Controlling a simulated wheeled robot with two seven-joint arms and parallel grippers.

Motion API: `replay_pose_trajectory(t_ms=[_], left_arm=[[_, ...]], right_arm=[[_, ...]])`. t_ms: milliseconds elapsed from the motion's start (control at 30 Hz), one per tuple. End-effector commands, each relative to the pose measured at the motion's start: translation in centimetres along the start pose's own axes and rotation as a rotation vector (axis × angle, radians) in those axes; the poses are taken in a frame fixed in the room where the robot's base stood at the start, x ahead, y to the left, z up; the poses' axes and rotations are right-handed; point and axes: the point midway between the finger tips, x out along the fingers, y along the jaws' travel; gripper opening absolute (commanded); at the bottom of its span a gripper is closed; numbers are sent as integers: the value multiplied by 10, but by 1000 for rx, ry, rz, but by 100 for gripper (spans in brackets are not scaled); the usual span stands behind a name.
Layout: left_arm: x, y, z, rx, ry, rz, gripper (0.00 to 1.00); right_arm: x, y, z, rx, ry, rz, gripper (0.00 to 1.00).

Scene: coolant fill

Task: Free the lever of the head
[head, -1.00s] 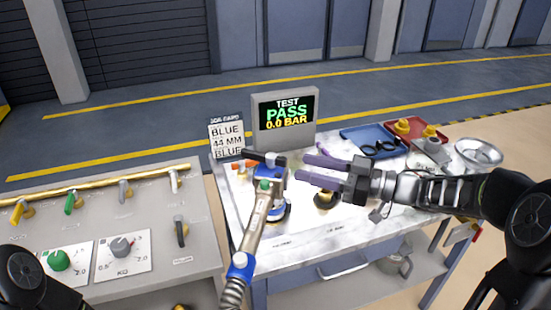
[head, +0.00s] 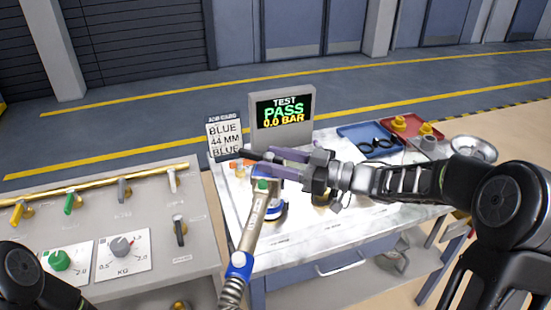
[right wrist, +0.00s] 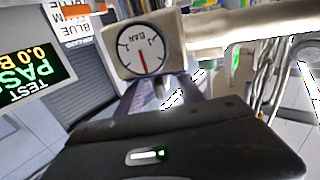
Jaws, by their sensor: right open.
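The head (head: 262,190) stands over the white bench top, with a blue collar, a green spot and a pale handle running down to a hose. Its black lever (head: 257,154) sticks out to the left at the top. My right gripper (head: 278,162) is open, its two purple-grey fingers at the top of the head beside the lever's right end; I cannot tell whether they touch it. My left gripper is not in view.
The test screen (head: 283,115) reads PASS, 0.0 BAR. A job card (head: 225,138) stands left of it. A blue tray (head: 352,132), a red tray (head: 412,122) and a metal bowl (head: 474,148) lie at the back right. A grey valve panel (head: 140,205) stands left.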

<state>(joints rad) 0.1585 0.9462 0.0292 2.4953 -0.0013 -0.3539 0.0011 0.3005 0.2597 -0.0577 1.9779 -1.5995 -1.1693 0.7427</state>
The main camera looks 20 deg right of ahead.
Motion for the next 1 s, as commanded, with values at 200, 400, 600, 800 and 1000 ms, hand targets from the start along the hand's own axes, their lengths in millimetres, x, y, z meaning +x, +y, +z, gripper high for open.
replay_pose_trajectory(t_ms=[200,400,600,800,1000], left_arm=[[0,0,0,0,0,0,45],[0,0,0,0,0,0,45],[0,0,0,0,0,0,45],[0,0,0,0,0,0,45],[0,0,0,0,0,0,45]], right_arm=[[0,0,0,0,0,0,41],[0,0,0,0,0,0,24],[0,0,0,0,0,0,8],[0,0,0,1,0,0,0],[0,0,0,1,0,0,0]])
